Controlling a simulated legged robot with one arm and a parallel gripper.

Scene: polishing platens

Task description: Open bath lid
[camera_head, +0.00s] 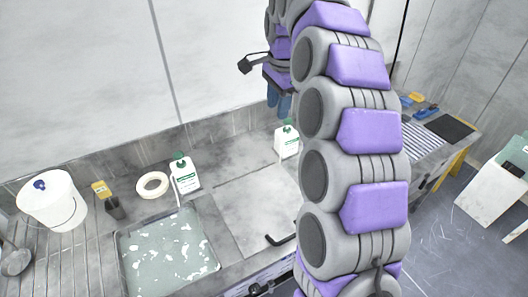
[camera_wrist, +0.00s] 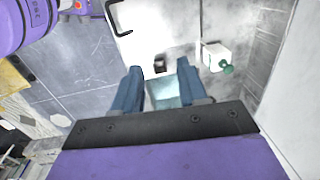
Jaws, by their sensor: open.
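A flat pale grey panel (camera_head: 250,205), apparently the bath lid, lies level in the counter, right of an open basin. A black bar handle (camera_head: 281,240) is at its near right edge; my arm hides what lies further right. In the wrist view the handle (camera_wrist: 118,18) shows at the top, left of centre, on the pale panel (camera_wrist: 165,25). My gripper (camera_head: 280,102) hangs above the back of the counter, fingers down. In the wrist view my gripper (camera_wrist: 160,80) has its blue fingers apart, with nothing held, away from the handle.
The open basin (camera_head: 170,255) holds greenish liquid with white flecks. A white bottle (camera_head: 185,172) and another bottle (camera_head: 286,141) stand along the back.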

